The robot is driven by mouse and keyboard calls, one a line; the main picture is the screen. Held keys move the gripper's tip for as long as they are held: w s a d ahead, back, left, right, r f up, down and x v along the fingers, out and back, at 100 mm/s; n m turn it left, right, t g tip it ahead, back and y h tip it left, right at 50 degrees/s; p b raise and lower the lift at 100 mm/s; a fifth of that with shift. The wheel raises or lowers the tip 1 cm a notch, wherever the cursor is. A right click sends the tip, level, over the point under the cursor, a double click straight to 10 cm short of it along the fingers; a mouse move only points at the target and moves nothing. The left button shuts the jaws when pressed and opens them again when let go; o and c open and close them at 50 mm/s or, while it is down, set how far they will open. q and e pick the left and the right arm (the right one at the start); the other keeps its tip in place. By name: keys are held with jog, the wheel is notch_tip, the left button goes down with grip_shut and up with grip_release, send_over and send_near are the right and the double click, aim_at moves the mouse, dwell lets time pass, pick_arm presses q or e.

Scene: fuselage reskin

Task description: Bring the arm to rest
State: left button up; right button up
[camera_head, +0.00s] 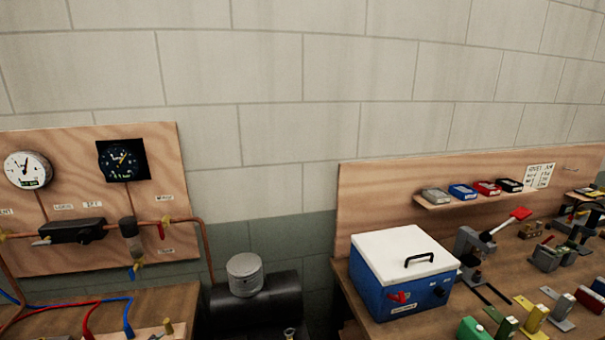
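Neither of my grippers shows in the head view, and I see no arm that I can be sure is mine. The view is of a wall with two wooden backboards and benches below them.
A blue box with a white lid (404,257) stands on the right bench. Beside it is a red-handled press (485,247). Several small tools crowd the bench's right side. A gauge board (90,190) is at left. A black tank (262,305) lies between the benches.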

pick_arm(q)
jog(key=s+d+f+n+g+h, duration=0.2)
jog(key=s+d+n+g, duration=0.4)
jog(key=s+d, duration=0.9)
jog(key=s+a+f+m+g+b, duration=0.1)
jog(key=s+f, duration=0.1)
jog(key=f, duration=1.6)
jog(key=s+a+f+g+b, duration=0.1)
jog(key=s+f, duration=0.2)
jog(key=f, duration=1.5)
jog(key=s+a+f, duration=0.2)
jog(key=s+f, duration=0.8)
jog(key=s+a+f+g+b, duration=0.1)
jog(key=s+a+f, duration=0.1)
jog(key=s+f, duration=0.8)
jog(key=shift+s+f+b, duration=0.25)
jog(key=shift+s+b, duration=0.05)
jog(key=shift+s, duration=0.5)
